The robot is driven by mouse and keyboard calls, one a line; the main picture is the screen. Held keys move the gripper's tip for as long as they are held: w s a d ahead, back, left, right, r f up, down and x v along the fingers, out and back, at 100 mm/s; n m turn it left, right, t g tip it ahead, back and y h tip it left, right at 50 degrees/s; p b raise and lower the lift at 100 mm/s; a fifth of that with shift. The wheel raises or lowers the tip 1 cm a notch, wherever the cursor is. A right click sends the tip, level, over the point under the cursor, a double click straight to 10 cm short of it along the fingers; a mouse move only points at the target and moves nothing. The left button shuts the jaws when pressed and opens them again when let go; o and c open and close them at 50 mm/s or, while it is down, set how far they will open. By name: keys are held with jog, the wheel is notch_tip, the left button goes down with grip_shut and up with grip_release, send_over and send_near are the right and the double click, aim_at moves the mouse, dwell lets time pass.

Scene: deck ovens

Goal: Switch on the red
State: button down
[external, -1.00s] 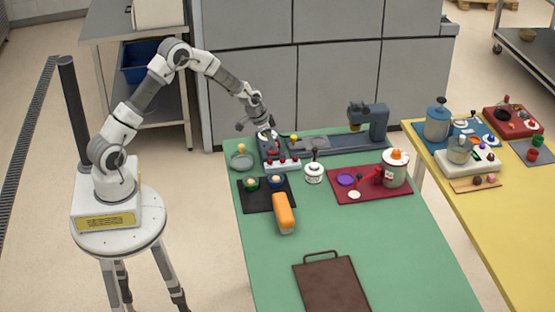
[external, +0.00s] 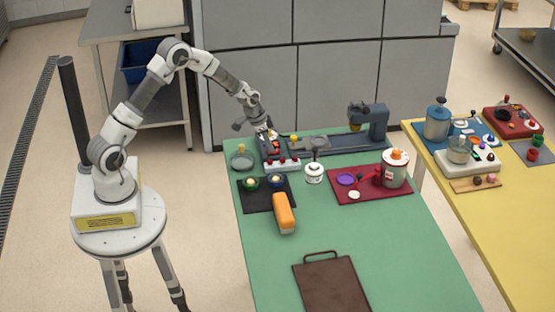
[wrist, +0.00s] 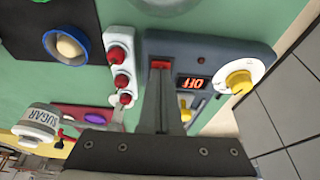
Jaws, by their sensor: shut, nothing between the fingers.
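A blue-grey control box (wrist: 222,50) shows in the wrist view, with a display (wrist: 193,83) reading OFF upside down and a yellow and white knob (wrist: 239,82). A red piece (wrist: 160,64) on this box sits right at the tips of my gripper (wrist: 160,70). The fingers partly cover it, and I cannot tell whether they touch it. My gripper is shut and empty, pointing down at the box. In the external view my gripper (external: 267,135) is over the box (external: 270,153) at the green table's far left; the red piece is hard to make out there.
A white block (external: 283,165) with several red knobs stands close beside the box. A sugar jar (external: 314,174), a black mat (external: 262,204) with round items, and a red tray (external: 340,193) are nearby. The table's (external: 250,281) front left is clear.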

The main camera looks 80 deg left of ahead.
jog(key=shift+s, duration=0.15)
jog(key=p+v, duration=0.1)
jog(key=v, duration=1.3)
jog(key=shift+s, duration=0.3)
jog(key=shift+f, duration=0.15)
jog(key=shift+w+d+t+b, duration=0.1)
jog(key=shift+w+t+b, duration=0.2)
jog(key=shift+w+b, duration=0.4)
jog(key=shift+w, duration=0.1)
jog(key=x, duration=1.3)
jog(key=shift+w+f, duration=0.15)
jog(key=shift+f, duration=0.2)
jog(key=shift+w, duration=0.1)
